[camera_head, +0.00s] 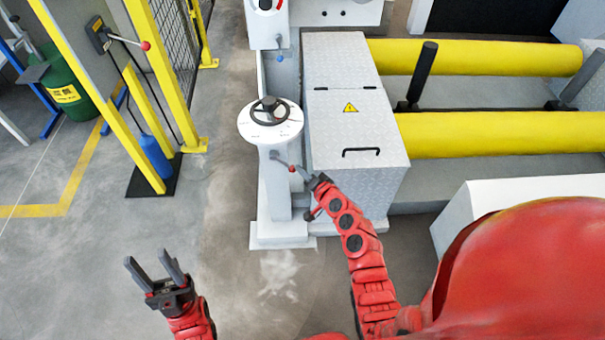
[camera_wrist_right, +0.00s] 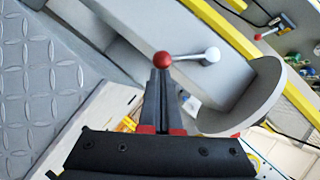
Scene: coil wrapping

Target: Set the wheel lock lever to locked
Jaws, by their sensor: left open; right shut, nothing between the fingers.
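The wheel lock lever (camera_head: 281,160) sticks out from the white pedestal (camera_head: 279,205) below the black handwheel (camera_head: 269,111). It has a pale rod and a red ball knob. In the right wrist view, the red knob (camera_wrist_right: 163,60) appears right at the fingertips, and the rod runs right to a rounded pale end. My right gripper (camera_head: 304,176) is shut and empty, beside the knob; it also shows in the right wrist view (camera_wrist_right: 161,76). I cannot tell whether the fingertips touch the knob. My left gripper (camera_head: 150,260) is open and empty at the lower left, away from the lever.
A grey tread-plate box (camera_head: 347,117) with a black handle stands just right of the pedestal. Yellow rollers (camera_head: 500,134) lie further right. Yellow fence posts (camera_head: 165,75) stand at the left. The floor between fence and pedestal is clear.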

